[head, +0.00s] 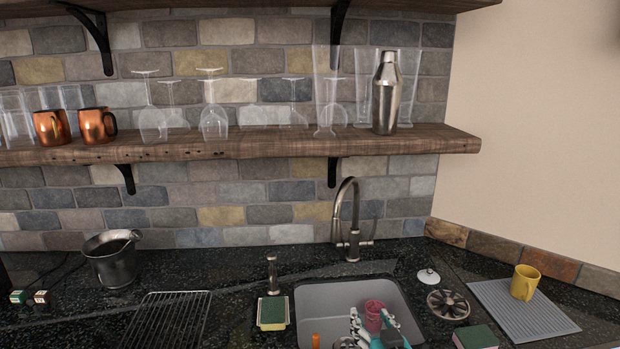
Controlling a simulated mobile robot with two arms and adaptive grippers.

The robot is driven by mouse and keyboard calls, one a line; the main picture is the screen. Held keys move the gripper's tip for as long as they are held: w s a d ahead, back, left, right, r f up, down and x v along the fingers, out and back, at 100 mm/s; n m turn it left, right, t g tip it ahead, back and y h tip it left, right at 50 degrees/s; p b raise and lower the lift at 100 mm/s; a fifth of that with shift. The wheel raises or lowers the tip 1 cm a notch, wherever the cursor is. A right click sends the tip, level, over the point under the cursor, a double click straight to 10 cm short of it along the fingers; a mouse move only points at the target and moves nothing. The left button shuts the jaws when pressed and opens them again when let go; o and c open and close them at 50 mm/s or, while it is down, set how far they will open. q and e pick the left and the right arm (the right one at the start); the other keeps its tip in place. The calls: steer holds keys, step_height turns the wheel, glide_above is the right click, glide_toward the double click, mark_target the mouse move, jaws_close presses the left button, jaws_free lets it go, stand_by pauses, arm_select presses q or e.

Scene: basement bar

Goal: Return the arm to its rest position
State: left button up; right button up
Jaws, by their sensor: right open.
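My right gripper (372,322) shows at the bottom of the head view, over the sink (312,298). Its two fingers are apart, so it is open. A dark pink cup (373,315) appears between or just beyond the fingertips; I cannot tell whether they touch it. The rest of the right arm is below the picture. My left gripper is not in view.
The faucet (351,220) rises behind the sink. A sponge (272,312) lies at its left, a drain strainer (448,304) at its right. A yellow mug (524,283) stands on a grey mat (490,295). A shelf (250,146) with glasses runs above.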

steer(key=s+d+f+g+h, duration=0.1)
steer(key=s+d+f+g, duration=0.15)
steer(key=s+f, duration=0.45)
steer(key=s+d+f+g+h, duration=0.15)
steer(key=s+f+g, duration=0.3)
steer(key=s, duration=0.55)
steer(key=s+d+f+g, duration=0.2)
steer(key=s+f+g, duration=0.1)
steer(key=s, duration=0.6)
steer(key=s+d+f+g, duration=0.2)
steer(key=s, duration=0.8)
step_height(320, 180, down, 28)
steer(key=s+g, duration=0.2)
steer(key=s+d+f+b, duration=0.1)
steer(key=s+d+f, duration=0.1)
steer(key=s+f, duration=1.2)
steer(key=shift+s+d+f+n+g, duration=0.35)
steer(key=shift+s+f+n+g, duration=0.05)
steer(key=shift+s, duration=0.5)
